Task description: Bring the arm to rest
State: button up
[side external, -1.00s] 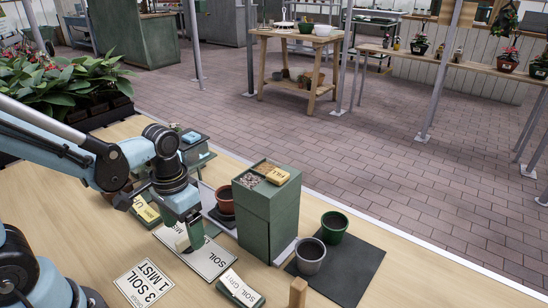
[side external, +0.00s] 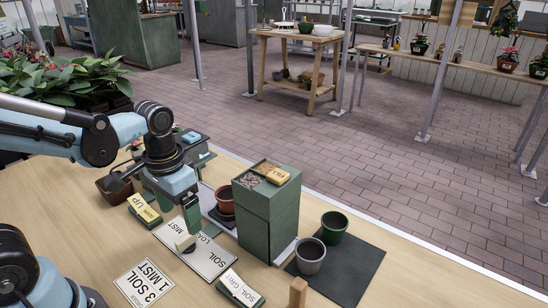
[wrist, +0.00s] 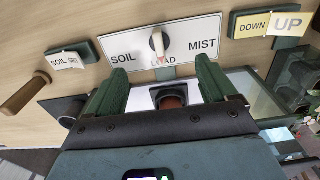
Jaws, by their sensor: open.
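My gripper (side external: 191,218) is over the white SOIL / LOAD / MIST plate (side external: 212,262) on the table. In the wrist view its two green fingers stand wide apart, with nothing held between them (wrist: 162,62). A cream lever (side external: 185,243) stands on the plate just below the fingertips in the side view. In the wrist view the lever (wrist: 157,45) points toward the word LOAD and appears clear of both fingers. My arm reaches in from the left, bent at the elbow.
A tall green box (side external: 268,222) stands right of my gripper. A terracotta pot (side external: 225,196) is behind. Grey (side external: 311,258) and green (side external: 334,226) pots stand on a dark mat. UP/DOWN (side external: 145,209) and SOIL GRIT (side external: 240,288) switches flank the plate. A wooden handle (side external: 298,292) stands in front.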

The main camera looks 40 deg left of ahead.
notch_tip(320, 180, up, 5)
jog(key=w+t, duration=0.2)
jog(key=t, duration=0.5)
jog(key=shift+w+r, duration=0.2)
jog(key=shift+w, duration=0.15)
